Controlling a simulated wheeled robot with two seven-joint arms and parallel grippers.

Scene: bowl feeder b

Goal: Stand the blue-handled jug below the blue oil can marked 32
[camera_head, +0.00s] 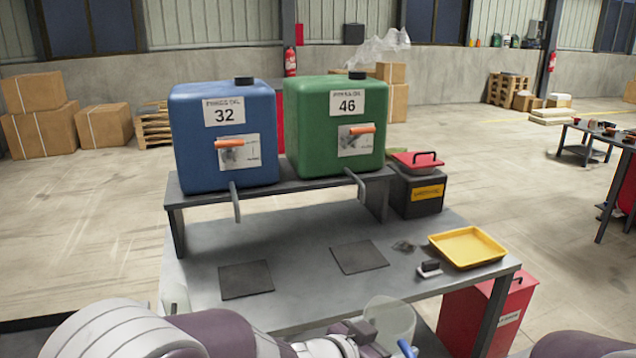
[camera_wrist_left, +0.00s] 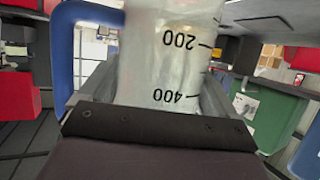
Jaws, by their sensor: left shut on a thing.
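The blue oil can marked 32 (camera_head: 215,160) stands on the raised shelf, left of the green can marked 46. Its spout (camera_head: 236,203) hangs over the front edge, above a dark square pad (camera_head: 246,280) on the table. My left gripper (camera_head: 362,333) is shut on the jug. In the left wrist view the jug (camera_wrist_left: 165,60) is between the fingers, with its handle (camera_wrist_left: 66,50) at the left. My right gripper is out of view.
The green can (camera_head: 335,125) has a spout above a second dark pad (camera_head: 359,257). A yellow tray (camera_head: 467,247) and a small dark block (camera_head: 429,268) are at the right. A pale translucent object (camera_head: 174,295) is at the left edge. Both pads are bare.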

